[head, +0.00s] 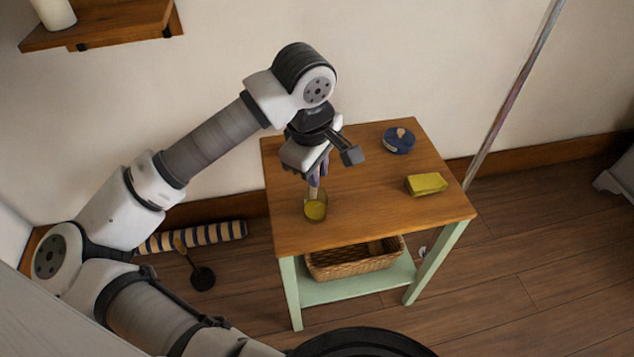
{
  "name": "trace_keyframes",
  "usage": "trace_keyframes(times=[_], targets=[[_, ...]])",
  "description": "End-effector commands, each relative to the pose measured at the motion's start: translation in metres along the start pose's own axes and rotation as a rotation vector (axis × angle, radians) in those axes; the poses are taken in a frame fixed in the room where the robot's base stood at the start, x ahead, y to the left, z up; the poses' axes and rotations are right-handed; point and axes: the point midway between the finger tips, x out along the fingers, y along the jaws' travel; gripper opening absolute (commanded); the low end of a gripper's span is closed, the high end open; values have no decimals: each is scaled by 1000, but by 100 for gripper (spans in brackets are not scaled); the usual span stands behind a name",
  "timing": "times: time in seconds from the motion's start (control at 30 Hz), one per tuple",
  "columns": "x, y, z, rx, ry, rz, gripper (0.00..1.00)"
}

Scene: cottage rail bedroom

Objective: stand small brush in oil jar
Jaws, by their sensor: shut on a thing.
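The oil jar (316,210) is a small clear glass with yellow oil in it, standing upright near the front left of the wooden table top. My gripper (319,168) points down over the table just behind and above the jar. It is shut on the small brush (315,181), which has a purplish handle and a pale lower end. The brush hangs roughly upright, its lower end overlapping the jar's rim in the head view. I cannot tell whether the tip is inside the jar or behind it. My gripper hides the brush's upper part.
The table (445,212) also bears a yellow block (426,184) at the right and a round blue dish (396,146) at the back. A wicker basket (350,264) sits on its green lower shelf. A wall shelf (100,28) is at upper left. The table's front right is clear.

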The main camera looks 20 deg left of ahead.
Motion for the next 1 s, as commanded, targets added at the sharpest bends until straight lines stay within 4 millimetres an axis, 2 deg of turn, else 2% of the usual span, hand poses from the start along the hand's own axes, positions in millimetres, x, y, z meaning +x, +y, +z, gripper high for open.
trace_keyframes(times=[0.27,0.5,0.53,0.67,1.0], targets=[[36,-6,1,0,-3,0,0],[38,-6,0,0,0,0,0],[39,-6,0,0,0,0,19],[38,-6,0,0,-1,0,36],[38,-6,0,0,-1,0,37]])
